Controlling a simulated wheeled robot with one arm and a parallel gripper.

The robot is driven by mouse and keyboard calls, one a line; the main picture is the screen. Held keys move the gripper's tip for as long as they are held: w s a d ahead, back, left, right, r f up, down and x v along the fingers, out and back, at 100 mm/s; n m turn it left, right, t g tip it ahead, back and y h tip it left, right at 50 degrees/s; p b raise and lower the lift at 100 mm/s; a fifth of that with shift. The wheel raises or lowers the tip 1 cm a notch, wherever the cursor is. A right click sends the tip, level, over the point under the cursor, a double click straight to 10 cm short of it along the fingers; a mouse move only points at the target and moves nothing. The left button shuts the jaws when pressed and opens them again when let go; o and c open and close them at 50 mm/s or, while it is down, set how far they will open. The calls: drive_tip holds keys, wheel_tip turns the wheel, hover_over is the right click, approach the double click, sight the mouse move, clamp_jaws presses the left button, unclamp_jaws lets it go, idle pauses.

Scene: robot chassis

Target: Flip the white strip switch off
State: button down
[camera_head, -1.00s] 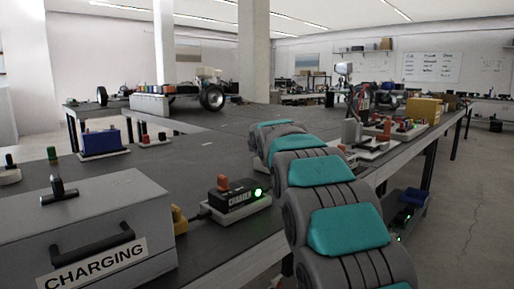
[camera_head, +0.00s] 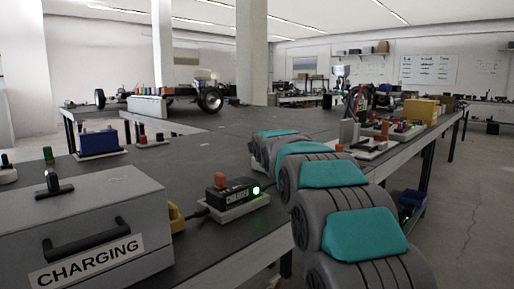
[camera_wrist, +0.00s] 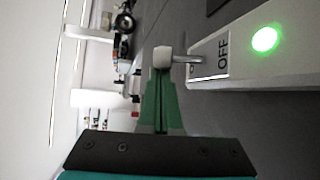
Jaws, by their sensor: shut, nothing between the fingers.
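In the wrist view my gripper (camera_wrist: 160,75) has its green fingers shut together with nothing between them. The fingertips are at a pale rounded knob on a thin metal lever (camera_wrist: 163,58); I cannot tell whether they touch. The lever sticks out from the end of a pale grey-white strip (camera_wrist: 290,70). In the head view my gripper is hidden behind my arm, and I cannot pick out this strip for certain.
A black charger (camera_head: 230,194) with an orange knob and green light sits on the dark bench (camera_head: 205,150). A grey CHARGING box (camera_head: 80,225) stands front left, a blue box (camera_head: 98,141) behind it. Red-topped items and a yellow box (camera_head: 421,109) stand back right.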

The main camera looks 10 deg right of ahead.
drive_tip(key=shift+s+d+m+t+b, duration=0.2)
drive_tip(key=shift+m+t+b, duration=0.1)
drive_tip(key=shift+t+b, duration=0.2)
drive_tip(key=shift+s+d+m+t+b, duration=0.1)
drive_tip(key=shift+s+m+t+b, duration=0.15)
drive_tip(key=shift+t, duration=0.25)
drive_tip(key=shift+s+d+r, duration=0.15)
drive_tip(key=shift+s+d, duration=0.25)
drive_tip(key=shift+s, duration=0.1)
idle(1.0)
drive_tip(key=shift+s, duration=0.1)
idle(0.6)
drive_tip(key=shift+s+d, duration=0.1)
drive_tip(key=shift+s, duration=3.7)
